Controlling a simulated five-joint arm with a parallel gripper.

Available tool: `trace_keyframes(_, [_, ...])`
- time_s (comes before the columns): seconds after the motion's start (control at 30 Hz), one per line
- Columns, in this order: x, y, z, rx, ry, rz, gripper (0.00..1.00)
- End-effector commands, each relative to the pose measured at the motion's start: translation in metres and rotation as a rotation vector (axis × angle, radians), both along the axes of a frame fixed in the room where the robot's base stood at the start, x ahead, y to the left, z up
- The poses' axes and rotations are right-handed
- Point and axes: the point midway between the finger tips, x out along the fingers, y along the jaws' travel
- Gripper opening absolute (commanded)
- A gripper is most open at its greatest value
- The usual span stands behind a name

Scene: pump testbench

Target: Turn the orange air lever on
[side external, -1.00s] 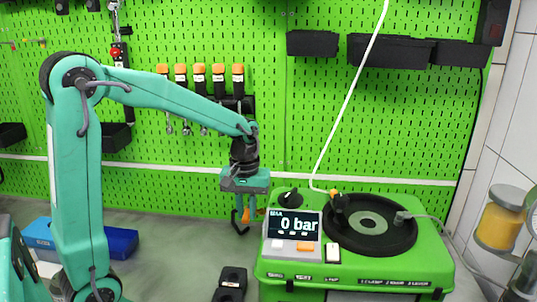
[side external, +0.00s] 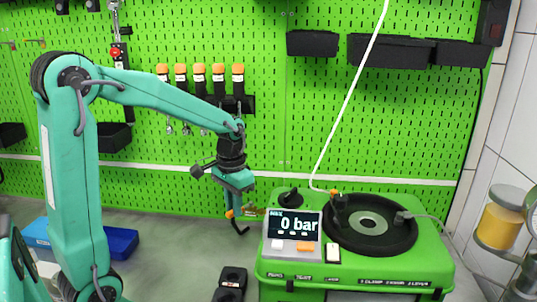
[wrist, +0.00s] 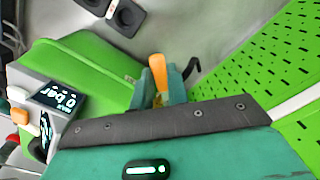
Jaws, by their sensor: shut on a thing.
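The orange air lever (wrist: 157,68) shows in the wrist view between the teal fingers of my gripper (wrist: 160,88), which is shut on it. In the side view, the lever (side external: 229,213) shows at my gripper (side external: 236,206), just left of the green testbench (side external: 345,280). The gripper is tilted, with its fingers down. A small brass-coloured fitting shows just right of the lever, partly hidden. The bench display (side external: 295,224) reads 0 bar.
A black hook (side external: 240,229) hangs close below the gripper. A black knob (side external: 291,197) and a black round plate (side external: 395,245) sit on the bench top. A white hose (side external: 350,95) rises from the bench. The green pegboard wall (side external: 330,130) stands behind.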

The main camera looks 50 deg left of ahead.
Motion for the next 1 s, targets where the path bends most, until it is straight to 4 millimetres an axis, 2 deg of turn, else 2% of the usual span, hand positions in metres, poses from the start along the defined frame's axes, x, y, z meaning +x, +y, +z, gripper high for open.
trace_keyframes(0.7, [0.009, 0.036, 0.001, 0.001, -0.002, -0.66, 0.0])
trace_keyframes(1.0, [0.015, 0.043, 0.002, 0.003, -0.004, -0.843, 0.0])
